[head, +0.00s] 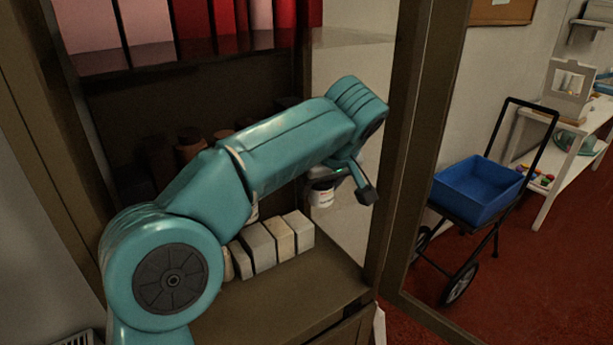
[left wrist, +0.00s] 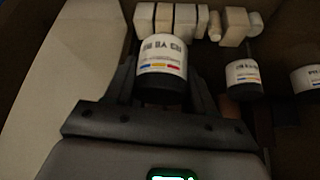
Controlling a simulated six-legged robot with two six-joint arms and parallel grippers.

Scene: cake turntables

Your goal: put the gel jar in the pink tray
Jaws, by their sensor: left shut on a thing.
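My left gripper (head: 346,192) is inside an open cabinet, held above its shelf. It is shut on a dark jar with a white label, taken as the gel jar (head: 321,194). In the left wrist view the jar (left wrist: 162,66) sits between the two fingers, its label marked with small coloured patches and lettering too blurred to read surely. I see no pink tray in either view. My right gripper is not in view.
A row of pale boxes (head: 258,247) stands on the cabinet shelf (head: 290,300). Other labelled jars (left wrist: 243,78) stand to the right in the left wrist view. The cabinet door frame (head: 425,130) borders the right. Beyond are a blue crate (head: 478,190) on a cart and a white table (head: 560,165).

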